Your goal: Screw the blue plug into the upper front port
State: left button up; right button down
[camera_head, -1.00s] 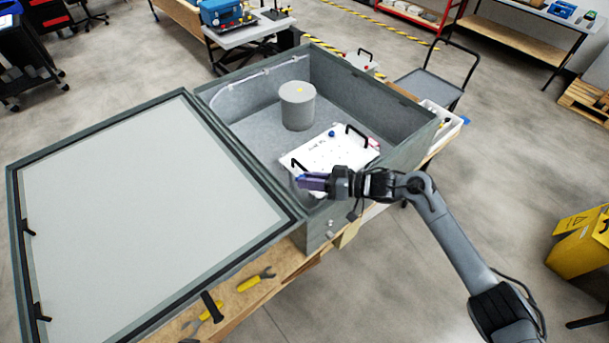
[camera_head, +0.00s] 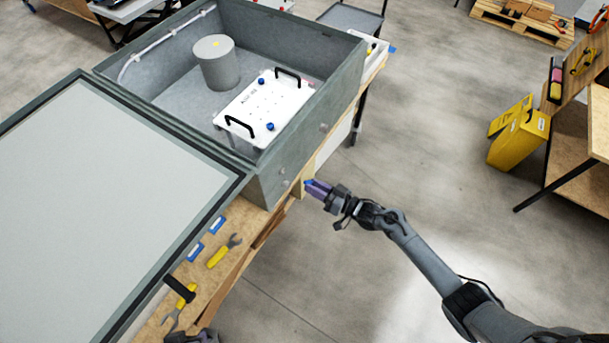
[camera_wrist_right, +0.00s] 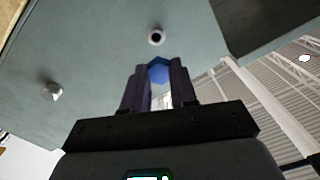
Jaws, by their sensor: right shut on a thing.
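My right gripper (camera_head: 317,189) is outside the grey box (camera_head: 350,80), in front of its front wall. Its jaws are shut on the blue plug (camera_wrist_right: 158,70), which shows between the fingertips in the right wrist view. In that view a round port with a dark hole (camera_wrist_right: 156,36) is in the wall just beyond the plug. The plug looks apart from it, though the exact gap is hard to judge. A pale fitting (camera_wrist_right: 53,92) sticks out of the wall to the left.
The box's open lid (camera_head: 90,210) lies to the left. Inside the box are a grey cylinder (camera_head: 216,62) and a white panel (camera_head: 250,104) with black handles and blue knobs. Yellow-handled tools (camera_head: 222,252) lie on the wooden bench.

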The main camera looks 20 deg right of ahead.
jog(key=shift+w+a+f+b, duration=0.35)
jog(key=shift+w+b, duration=0.1)
jog(key=shift+w, duration=0.1)
jog(key=shift+w+a+f+b, duration=0.2)
jog(key=shift+w+a+b, duration=0.15)
jog(key=shift+w+b, duration=0.15)
jog(key=w+a+n+b, duration=0.1)
jog(key=n+b, duration=0.2)
jog(key=n, duration=0.4)
jog(key=w+n+b, duration=0.1)
jog(key=n+b, duration=0.2)
jog(key=n, duration=0.5)
jog(key=w+a+n+b, duration=0.1)
jog(key=n+b, duration=0.2)
jog(key=n, duration=0.4)
jog(key=shift+w+a+r+n, duration=0.1)
jog(key=shift+w+a+n, duration=0.2)
jog(key=shift+w+n, duration=0.1)
